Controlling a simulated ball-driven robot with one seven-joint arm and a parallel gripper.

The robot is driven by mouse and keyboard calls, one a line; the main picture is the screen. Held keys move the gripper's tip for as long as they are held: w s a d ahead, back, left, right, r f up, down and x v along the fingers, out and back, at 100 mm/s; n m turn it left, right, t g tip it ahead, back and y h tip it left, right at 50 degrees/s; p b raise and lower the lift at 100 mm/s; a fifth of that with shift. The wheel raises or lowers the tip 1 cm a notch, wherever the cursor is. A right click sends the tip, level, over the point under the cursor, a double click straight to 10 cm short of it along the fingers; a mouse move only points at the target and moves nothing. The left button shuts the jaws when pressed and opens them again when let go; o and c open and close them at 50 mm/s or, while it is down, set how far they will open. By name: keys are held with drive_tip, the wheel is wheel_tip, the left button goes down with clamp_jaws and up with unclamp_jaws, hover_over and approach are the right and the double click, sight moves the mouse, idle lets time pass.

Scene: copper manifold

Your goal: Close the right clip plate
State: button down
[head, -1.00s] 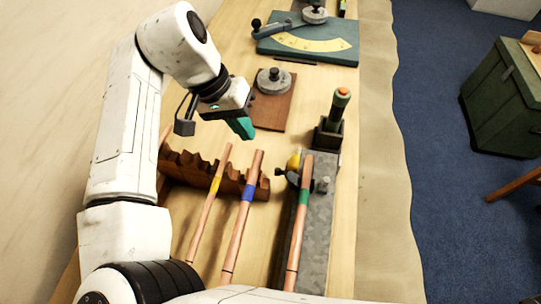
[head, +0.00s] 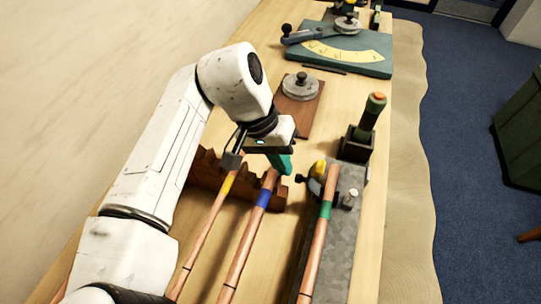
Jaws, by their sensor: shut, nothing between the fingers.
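A grey block (head: 344,228) lies along the right of the bench, with a green-banded copper tube (head: 321,226) running along it. At its far end sits a small clip fitting (head: 314,186) with a dark plate, a black knob and a yellow part (head: 318,169). I take this as the right clip plate; how far it stands open is too small to tell. My gripper (head: 283,167) has teal fingers, shut and empty. It is just left of the clip, apart from it in the picture, over the far end of the blue-banded tube (head: 251,222).
A dark holder (head: 356,144) with an orange-topped green handle stands beyond the clip. A brown board (head: 301,112) and teal dial plate (head: 345,52) lie farther back.

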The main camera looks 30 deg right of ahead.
sight(303, 178)
drive_tip(key=shift+s+d+r, duration=0.2)
drive_tip(key=shift+s+d, duration=0.8)
drive_tip(key=shift+s, duration=0.05)
drive_tip(key=shift+d+r, duration=0.1)
